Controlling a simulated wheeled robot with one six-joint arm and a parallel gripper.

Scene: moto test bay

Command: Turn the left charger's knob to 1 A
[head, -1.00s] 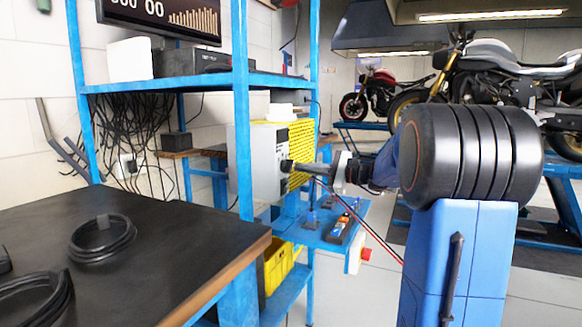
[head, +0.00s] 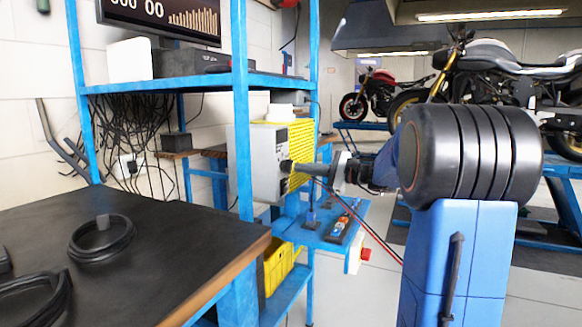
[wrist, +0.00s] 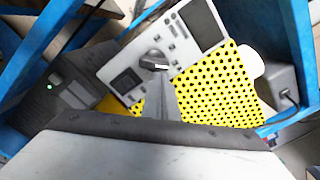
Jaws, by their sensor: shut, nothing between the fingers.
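A charger (head: 269,160) with a pale front panel and a yellow perforated side stands on the blue bench. In the wrist view its panel (wrist: 190,48) shows a dark screen, small buttons, a socket and a dark round knob (wrist: 153,60) with a light mark. My gripper (head: 294,167) is shut with nothing between its fingers. Its fingertips (wrist: 160,76) are right at the knob, overlapping its lower edge in the wrist view; I cannot tell whether they touch it. A darker box with a green light (wrist: 72,92) sits left of the charger in the wrist view. The knob's setting is too small to read.
A blue shelf post (head: 242,130) rises just left of the charger. A blue lower shelf (head: 325,232) with tools and a red button lies below my gripper. A black table (head: 150,255) with coiled cables is at the front left.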

